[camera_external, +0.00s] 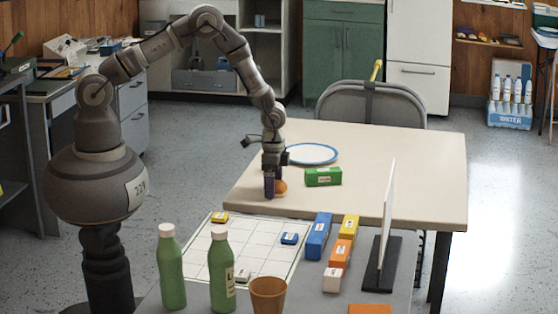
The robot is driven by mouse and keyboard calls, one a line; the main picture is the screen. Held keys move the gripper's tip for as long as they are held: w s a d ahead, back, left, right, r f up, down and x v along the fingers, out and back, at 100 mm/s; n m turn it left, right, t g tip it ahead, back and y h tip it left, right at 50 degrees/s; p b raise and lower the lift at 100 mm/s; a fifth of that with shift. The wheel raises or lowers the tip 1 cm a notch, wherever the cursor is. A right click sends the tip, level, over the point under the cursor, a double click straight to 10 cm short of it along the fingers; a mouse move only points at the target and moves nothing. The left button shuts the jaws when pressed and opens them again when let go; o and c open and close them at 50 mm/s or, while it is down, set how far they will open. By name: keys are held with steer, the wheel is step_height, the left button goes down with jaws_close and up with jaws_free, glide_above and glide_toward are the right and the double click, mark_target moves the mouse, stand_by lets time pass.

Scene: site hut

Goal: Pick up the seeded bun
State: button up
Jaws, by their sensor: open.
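The seeded bun (281,187) looks like a small orange-brown round thing on the beige table, near its left edge. My gripper (273,188) points down right at it, with its fingers low by the table top. The fingers cover the bun's left part, and I cannot tell whether the bun lies between them or just behind them. My gripper is open.
A blue-rimmed white plate (312,154) and a green box (323,177) are close behind and right. In front are a white grid board (255,250), coloured blocks (319,236), green bottles (222,270), a brown cup (268,295) and an upright white panel (388,210). The table's right side is clear.

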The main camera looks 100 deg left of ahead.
steer(key=c, duration=1.1)
steer(key=shift+c, duration=0.3)
steer(key=shift+r, duration=0.1)
